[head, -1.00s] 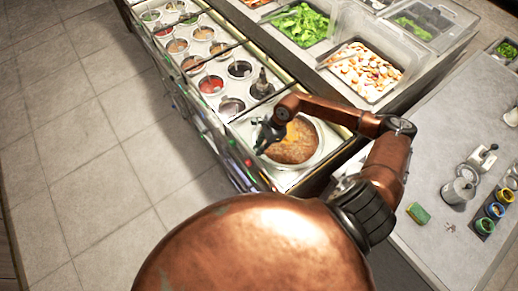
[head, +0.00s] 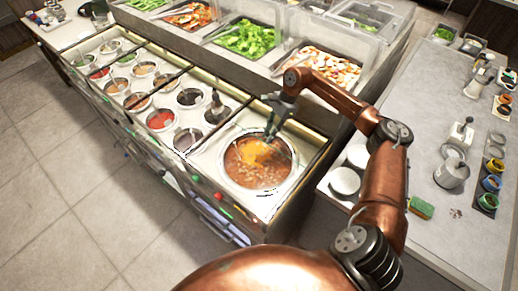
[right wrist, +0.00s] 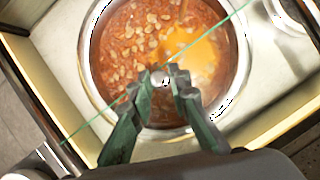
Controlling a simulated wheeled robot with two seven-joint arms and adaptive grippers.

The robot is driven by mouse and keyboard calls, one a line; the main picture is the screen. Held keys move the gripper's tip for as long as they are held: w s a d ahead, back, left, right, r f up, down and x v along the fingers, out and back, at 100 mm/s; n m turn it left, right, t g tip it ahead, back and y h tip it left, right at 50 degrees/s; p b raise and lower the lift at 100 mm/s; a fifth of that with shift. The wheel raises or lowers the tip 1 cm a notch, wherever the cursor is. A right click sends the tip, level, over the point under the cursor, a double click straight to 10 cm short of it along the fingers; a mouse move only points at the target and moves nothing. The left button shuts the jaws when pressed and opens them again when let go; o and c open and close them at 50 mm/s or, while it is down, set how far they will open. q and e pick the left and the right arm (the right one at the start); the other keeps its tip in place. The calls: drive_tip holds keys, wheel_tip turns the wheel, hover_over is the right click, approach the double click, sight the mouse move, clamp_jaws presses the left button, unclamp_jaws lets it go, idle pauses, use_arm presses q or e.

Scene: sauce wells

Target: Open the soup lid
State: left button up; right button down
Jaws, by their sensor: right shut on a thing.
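The soup pot (head: 232,176) is a round metal well at the near end of the counter. It holds reddish-brown soup (head: 262,176) with an orange patch, and it also shows in the right wrist view (right wrist: 88,70). My right gripper (head: 272,130) is over the back part of the pot, pointing down. In the right wrist view its fingertips (right wrist: 160,78) close around a small pale knob (right wrist: 160,75), which looks like the lid's. The lid itself seems clear and barely shows; I cannot tell whether it rests on the rim or is raised. My left gripper is out of view.
Several small sauce wells (head: 160,120) line the counter to the left. Trays of greens (head: 249,38) and sliced food (head: 328,66) stand behind. A grey worktop (head: 450,225) at right holds a sponge (head: 421,207) and cups. Open floor lies at lower left.

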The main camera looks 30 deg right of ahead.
drive_tip(key=shift+w+d+b, duration=0.25)
drive_tip(key=shift+d, duration=0.5)
drive_tip(key=shift+w+d+b, duration=0.25)
drive_tip(key=shift+d, duration=0.45)
drive_tip(key=c, duration=2.1)
unclamp_jaws()
drive_tip(key=v, duration=1.2)
drive_tip(key=shift+a, duration=0.1)
